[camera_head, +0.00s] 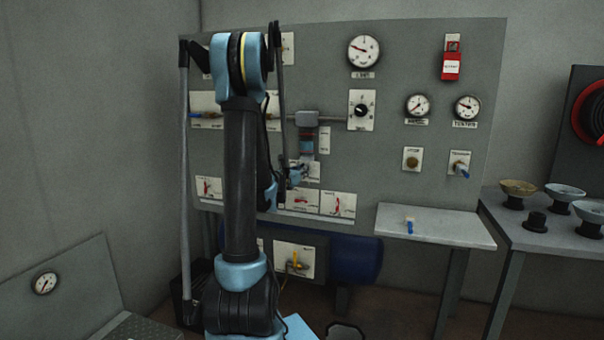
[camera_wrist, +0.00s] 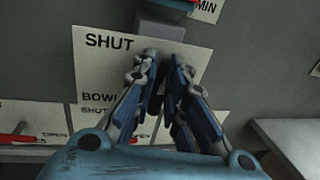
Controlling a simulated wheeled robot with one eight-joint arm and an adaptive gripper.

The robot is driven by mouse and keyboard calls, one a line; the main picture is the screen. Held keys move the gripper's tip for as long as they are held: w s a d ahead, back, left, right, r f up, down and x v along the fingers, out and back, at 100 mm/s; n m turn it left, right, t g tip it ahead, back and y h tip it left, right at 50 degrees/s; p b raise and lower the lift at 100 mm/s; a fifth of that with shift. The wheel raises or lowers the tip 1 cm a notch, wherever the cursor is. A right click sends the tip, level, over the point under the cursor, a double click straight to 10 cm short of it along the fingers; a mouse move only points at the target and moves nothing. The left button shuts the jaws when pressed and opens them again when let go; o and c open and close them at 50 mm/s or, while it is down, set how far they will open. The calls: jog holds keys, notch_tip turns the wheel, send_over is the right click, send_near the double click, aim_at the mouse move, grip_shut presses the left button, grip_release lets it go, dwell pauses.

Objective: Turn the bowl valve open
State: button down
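A white plate (camera_wrist: 105,62) reading "SHUT" and "BOW…" is behind my gripper (camera_wrist: 164,56). The fingers converge with a narrow gap between the tips, just below the grey block. In the head view my gripper (camera_head: 293,173) is just under the bowl.
Red-handled valves on white plates (camera_head: 340,205) line the panel below. A dial plate (camera_head: 361,110) and gauges are to the right. A shelf (camera_head: 445,226) holding a small blue-and-yellow part (camera_head: 409,226) juts out at lower right. A bench (camera_head: 560,240) with bowls stands farther right.

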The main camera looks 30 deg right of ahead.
jog(key=shift+m, duration=0.4)
jog(key=m+y, duration=0.1)
jog(key=m, duration=0.2)
jog(key=shift+s+m, duration=0.1)
jog(key=shift+m, duration=0.2)
jog(key=m, duration=0.2)
jog(key=m+y, duration=0.1)
jog(key=m, duration=0.1)
jog(key=shift+s+d+f+m, duration=0.15)
jog(key=shift+f+m, duration=0.05)
jog(key=shift+m, duration=0.2)
jog(key=m, duration=0.2)
jog(key=m+y, duration=0.1)
jog(key=shift+s+d+f+m+t, duration=0.1)
jog(key=shift+f+m+t, duration=0.05)
jog(key=shift+m+t, duration=0.25)
jog(key=shift+f+m+t+y, duration=0.2)
jog(key=shift+m+t+y, duration=0.1)
jog(key=shift+m, duration=1)
jog(key=shift+s, duration=0.1)
jog(key=c, duration=1.9)
grip_release()
